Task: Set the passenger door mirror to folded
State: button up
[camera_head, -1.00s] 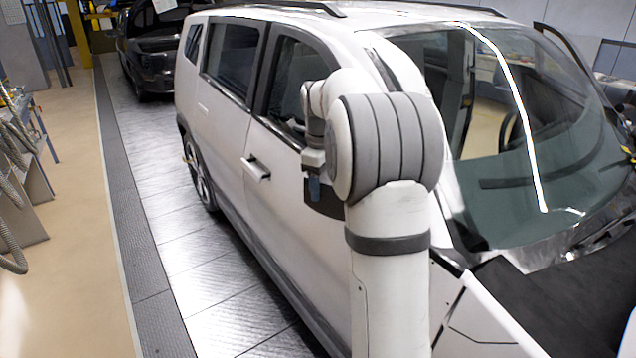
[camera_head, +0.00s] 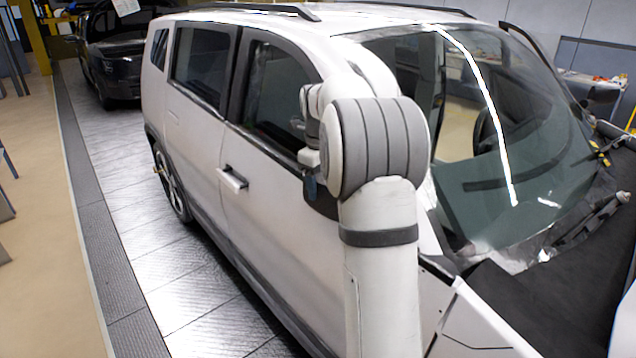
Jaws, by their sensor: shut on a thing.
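The white van (camera_head: 275,215) stands with its side door and windshield towards me. The passenger door mirror (camera_head: 325,203) shows as a dark shape at the front of the side window, mostly hidden behind my arm. My gripper (camera_head: 311,186) is at the mirror's left edge, small and partly hidden by my wrist. It is shut on the mirror, though the contact itself is hard to see. I cannot tell the mirror's exact fold angle from this view.
My arm stands close to the van's front door. A door handle (camera_head: 232,178) sticks out left of the mirror. The bonnet area is open at lower right, with a dark cover (camera_head: 545,300). A black car (camera_head: 110,55) stands behind. The floor (camera_head: 165,250) left of the van is clear.

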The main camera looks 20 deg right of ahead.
jog(key=o, duration=0.9)
jog(key=shift+s+d+f, duration=0.15)
jog(key=shift+s+f, duration=0.05)
jog(key=shift+o, duration=1.4)
jog(key=shift+s+d+r, duration=0.1)
jog(key=shift+r, duration=0.05)
jog(key=r, duration=0.7)
jog(key=shift+a+r+b, duration=0.35)
jog(key=shift+b, duration=0.05)
jog(key=shift+s, duration=0.1)
